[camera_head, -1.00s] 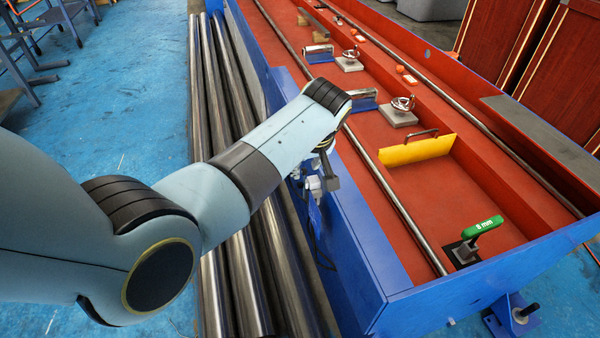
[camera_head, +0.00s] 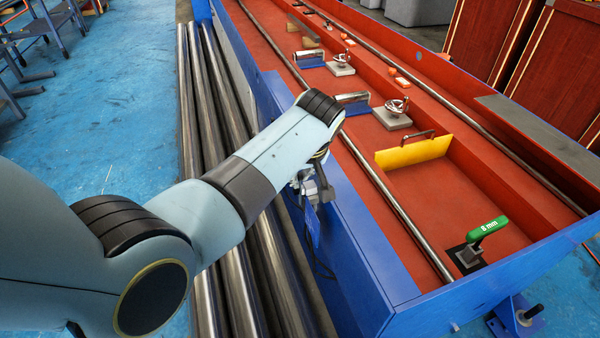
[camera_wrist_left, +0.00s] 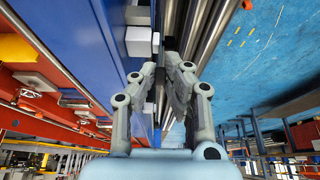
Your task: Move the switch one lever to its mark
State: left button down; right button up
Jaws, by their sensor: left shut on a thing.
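My left gripper (camera_head: 318,187) is at the outer side of the long blue and red trough, low beside its blue wall. It also shows in the left wrist view (camera_wrist_left: 167,72), with both fingers brought close together on something small and dark that they mostly cover. From its place by the switch boxes I take it to be the switch one lever. White-grey switch boxes (camera_wrist_left: 138,42) sit on the blue wall close to the fingers. The mark cannot be made out in either view. My right gripper is in neither view.
Long steel tubes (camera_head: 212,120) lie along the trough's outer side, below my left arm. The red trough bed holds a yellow plate (camera_head: 412,151), a green-handled tool (camera_head: 487,229) marked with a size in mm, and several grey blocks. Blue floor (camera_head: 110,120) lies open to the left.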

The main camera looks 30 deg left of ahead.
pick_arm(q)
jog(key=shift+w+a+r, duration=0.1)
jog(key=shift+a, duration=0.05)
jog(key=shift+w+a+g+h+p, duration=0.1)
jog(key=shift+g+h+p, duration=0.2)
jog(key=shift+p, duration=0.1)
jog(key=shift+w+a+f+g+h+b, duration=0.2)
jog(key=shift+a+g+h+b, duration=0.1)
jog(key=shift+g+h, duration=0.3)
jog(key=shift+w+a+f+g+h+b, duration=0.15)
jog(key=shift+w+a+g+h+b, duration=0.1)
jog(key=shift+g+h, duration=0.35)
jog(key=shift+w+a+f+g+h+b, duration=0.2)
jog(key=shift+g+h+b, duration=0.1)
jog(key=shift+g+h, duration=0.3)
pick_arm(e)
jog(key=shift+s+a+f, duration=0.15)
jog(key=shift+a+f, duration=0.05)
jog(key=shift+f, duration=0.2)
pick_arm(q)
jog(key=shift+r, duration=0.1)
jog(key=c, duration=1.4)
grip_release()
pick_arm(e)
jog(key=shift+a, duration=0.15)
